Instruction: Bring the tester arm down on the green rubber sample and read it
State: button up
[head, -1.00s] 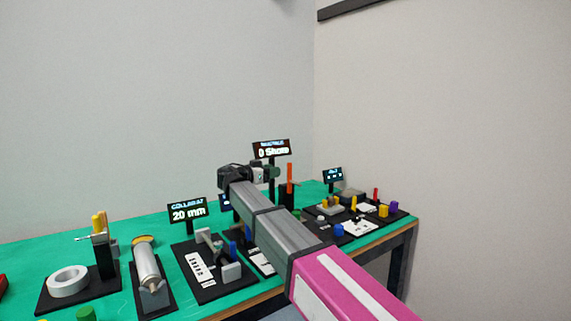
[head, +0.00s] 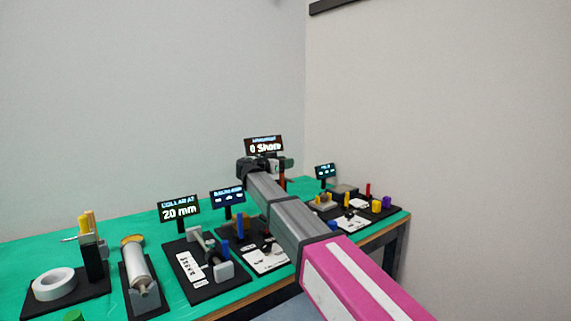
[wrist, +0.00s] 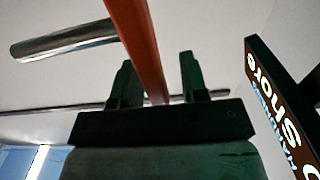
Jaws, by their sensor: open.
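The tester's display (head: 264,146) reads "0 Shore" in the head view and shows at the right edge of the wrist view (wrist: 285,120). An orange-red bar, seemingly the tester arm (head: 283,184), stands partly hidden behind my gripper (head: 284,163). In the wrist view the bar (wrist: 138,35) runs between the two fingers of my open gripper (wrist: 157,62), with a gap to each side. The green rubber sample cannot be made out at the tester, where my arm hides the base.
The green table (head: 120,222) holds several black-based stations. A "20 mm" display (head: 179,209) and another display (head: 228,196) stand left of my arm. A white ring (head: 54,285) lies far left. Small coloured blocks (head: 377,205) stand right.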

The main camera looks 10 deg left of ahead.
jog(key=shift+w+d, duration=0.1)
grip_shut()
jog(key=shift+d, duration=0.1)
jog(key=s+d+f+m, duration=0.7)
jog(key=f+m, duration=0.2)
jog(key=m, duration=0.7)
jog(key=shift+d+m, duration=0.35)
jog(key=shift+m, duration=0.05)
jog(key=shift+f, duration=0.15)
dwell(0.4)
